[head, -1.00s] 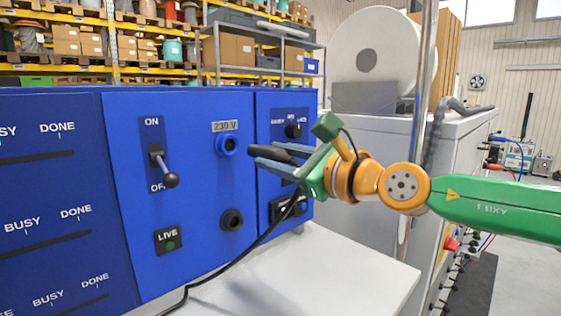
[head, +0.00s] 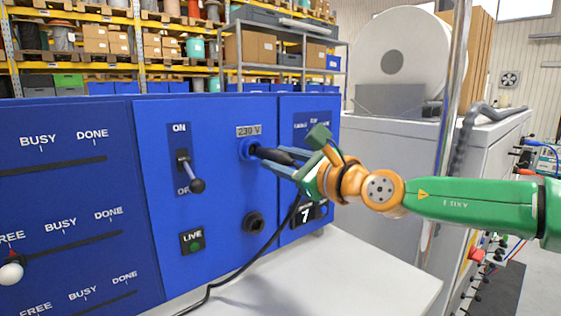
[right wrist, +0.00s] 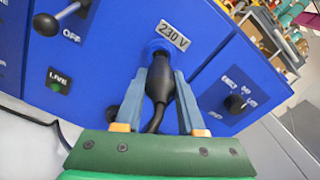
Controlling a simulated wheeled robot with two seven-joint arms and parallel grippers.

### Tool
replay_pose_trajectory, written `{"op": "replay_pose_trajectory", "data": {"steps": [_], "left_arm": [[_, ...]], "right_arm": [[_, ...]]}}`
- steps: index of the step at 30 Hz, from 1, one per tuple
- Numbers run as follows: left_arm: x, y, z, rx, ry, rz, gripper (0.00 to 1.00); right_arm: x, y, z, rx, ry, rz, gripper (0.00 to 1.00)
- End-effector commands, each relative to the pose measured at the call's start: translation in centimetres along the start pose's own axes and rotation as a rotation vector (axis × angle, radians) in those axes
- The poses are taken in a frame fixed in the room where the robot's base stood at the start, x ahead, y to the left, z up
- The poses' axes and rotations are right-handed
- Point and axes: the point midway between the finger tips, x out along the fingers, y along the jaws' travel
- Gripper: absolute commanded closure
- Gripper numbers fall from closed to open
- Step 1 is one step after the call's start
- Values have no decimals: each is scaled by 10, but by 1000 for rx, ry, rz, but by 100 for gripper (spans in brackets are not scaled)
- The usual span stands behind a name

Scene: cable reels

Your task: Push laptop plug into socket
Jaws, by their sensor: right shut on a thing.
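The black laptop plug (head: 280,156) is held between the fingers of my right gripper (head: 272,160), which is shut on it. It also shows in the right wrist view (right wrist: 157,82), with its cable running back between the fingers. The blue round socket (head: 247,148) sits under the 230 V label on the blue panel. The plug's front end is at the socket, and in the right wrist view it meets the socket (right wrist: 158,47). How deep it sits is hidden. My left gripper does not show.
A lever switch (head: 190,172) is left of the socket, with a green LIVE lamp (head: 194,242) below. A second, black socket (head: 253,222) is under the blue one. The black cable (head: 240,284) hangs onto a white table (head: 370,275).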

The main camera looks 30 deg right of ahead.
Motion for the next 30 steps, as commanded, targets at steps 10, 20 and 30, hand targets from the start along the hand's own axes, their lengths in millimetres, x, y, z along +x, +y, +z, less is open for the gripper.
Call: {"op": "replay_pose_trajectory", "data": {"steps": [10, 20, 30], "left_arm": [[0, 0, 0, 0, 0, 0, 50], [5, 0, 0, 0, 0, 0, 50], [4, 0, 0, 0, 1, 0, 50]], "right_arm": [[0, 0, 1, 0, -1, 0, 100], [0, 1, 0, 0, 0, 0, 100], [0, 0, 1, 0, -1, 0, 100]]}}
